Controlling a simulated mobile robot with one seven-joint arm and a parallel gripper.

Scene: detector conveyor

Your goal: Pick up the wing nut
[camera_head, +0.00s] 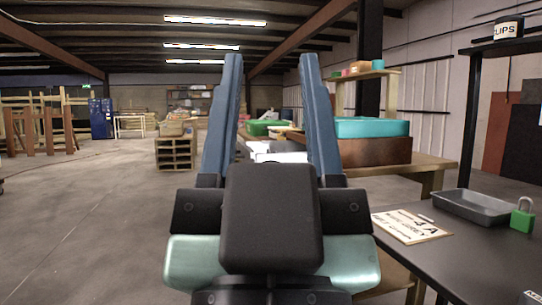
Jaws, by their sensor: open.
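My gripper (269,95) is in the middle of the view with its two blue fingers pointing up and standing wide apart. It is open, and nothing shows held between the fingers. No wing nut can be made out in this view. My gripper's body hides part of the scene behind it, including part of the wooden table (432,164).
A dark table (480,268) at the right holds a grey tray (474,207), a green padlock (522,215) and a sign (411,226). Behind stand a teal bin (371,127) and a brown box (375,151). Pallets (175,153) stand back left. The left floor is clear.

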